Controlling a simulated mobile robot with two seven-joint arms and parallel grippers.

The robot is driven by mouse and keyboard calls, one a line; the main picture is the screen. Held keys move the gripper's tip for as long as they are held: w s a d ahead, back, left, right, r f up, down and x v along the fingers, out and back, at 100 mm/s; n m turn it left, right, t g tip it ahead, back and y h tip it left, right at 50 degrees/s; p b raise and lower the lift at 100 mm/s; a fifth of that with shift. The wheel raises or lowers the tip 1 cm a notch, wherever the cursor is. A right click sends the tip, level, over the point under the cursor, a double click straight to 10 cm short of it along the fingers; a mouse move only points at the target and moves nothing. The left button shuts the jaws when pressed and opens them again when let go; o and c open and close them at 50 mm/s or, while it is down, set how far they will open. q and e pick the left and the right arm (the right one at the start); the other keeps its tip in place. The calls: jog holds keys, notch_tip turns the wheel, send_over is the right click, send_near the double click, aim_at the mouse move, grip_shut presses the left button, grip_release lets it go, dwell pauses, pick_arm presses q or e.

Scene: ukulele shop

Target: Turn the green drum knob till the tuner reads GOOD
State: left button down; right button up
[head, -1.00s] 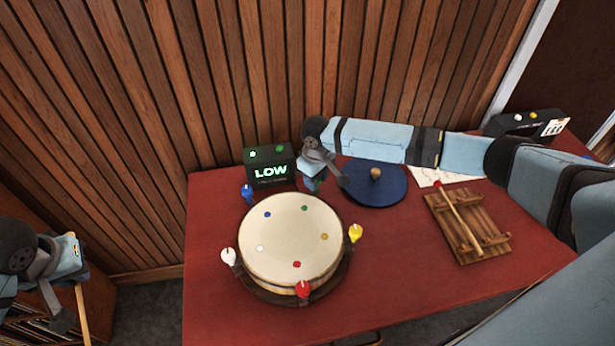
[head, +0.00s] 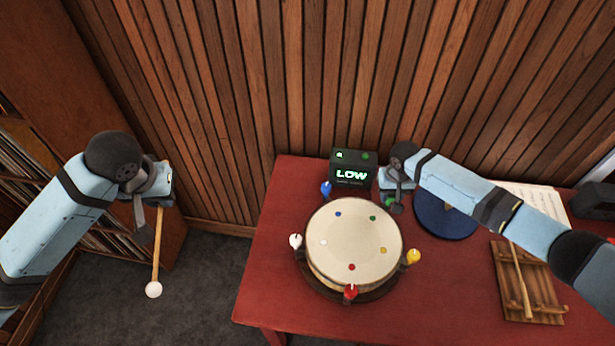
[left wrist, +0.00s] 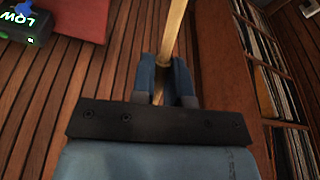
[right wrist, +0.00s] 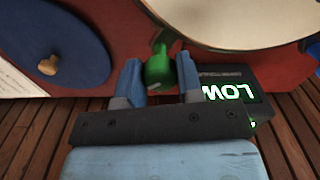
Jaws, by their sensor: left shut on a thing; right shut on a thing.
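The green knob (right wrist: 159,68) sits at the drum's rim and lies between the fingers of my right gripper (right wrist: 158,80), which is shut on it. In the head view my right gripper (head: 393,200) hides most of that knob, behind the drum (head: 355,240). The tuner (head: 352,172) reads LOW in green letters; it also shows in the right wrist view (right wrist: 225,92). My left gripper (head: 160,195) is shut on the stick of a white-headed mallet (head: 154,289), held out left of the table over the floor. The left wrist view shows its stick (left wrist: 173,35).
Blue (head: 326,189), white (head: 295,241), red (head: 350,293) and yellow (head: 413,257) knobs ring the drum. A round blue thing (head: 447,222) and a wooden rack (head: 522,285) with a stick are to the right. Shelves (head: 30,140) stand left.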

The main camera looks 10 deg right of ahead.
pick_arm(q)
jog(key=shift+r, duration=0.1)
dwell(0.3)
pick_arm(e)
jog(key=o, duration=0.9)
pick_arm(q)
jog(key=shift+s+b+x, duration=0.2)
jog(key=shift+b+x, duration=0.65)
jog(key=shift+b, duration=0.05)
pick_arm(e)
notch_tip(320, 180, up, 12)
jog(key=shift+r, duration=0.1)
